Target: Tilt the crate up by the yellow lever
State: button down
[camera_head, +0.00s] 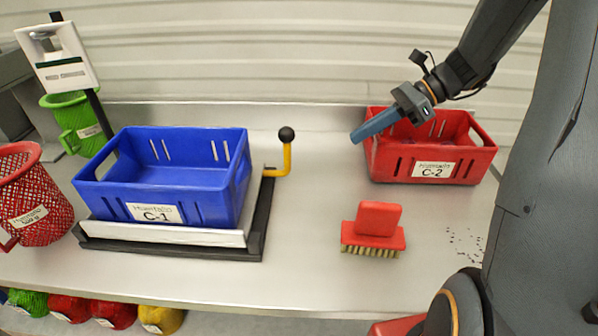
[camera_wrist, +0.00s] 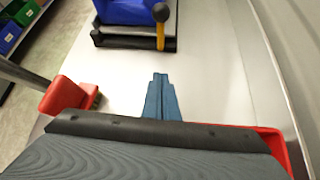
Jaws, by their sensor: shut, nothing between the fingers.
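The blue crate (camera_head: 165,177), labelled C-1, sits level on a white platform over a black base at the left of the bench. It also shows at the top of the wrist view (camera_wrist: 125,12). The yellow lever (camera_head: 287,160) with a black ball knob stands upright at the right side of the platform; it shows in the wrist view too (camera_wrist: 160,35). My gripper (camera_head: 356,138) is shut and empty, its blue fingers pointing left. It is to the right of the lever and apart from it, in front of the red crate's left end in the picture. My fingers also show in the wrist view (camera_wrist: 160,80).
A red crate (camera_head: 480,157), labelled C-2, stands at the right near my gripper. A red brush (camera_head: 375,240) sits on the bench before it. A red mesh basket (camera_head: 35,200) and a display (camera_head: 60,62) are at the left. Bench between lever and red crate is clear.

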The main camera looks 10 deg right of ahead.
jog(key=p+x, duration=0.3)
jog(key=x, duration=1.5)
jog(key=shift+a+f, duration=0.25)
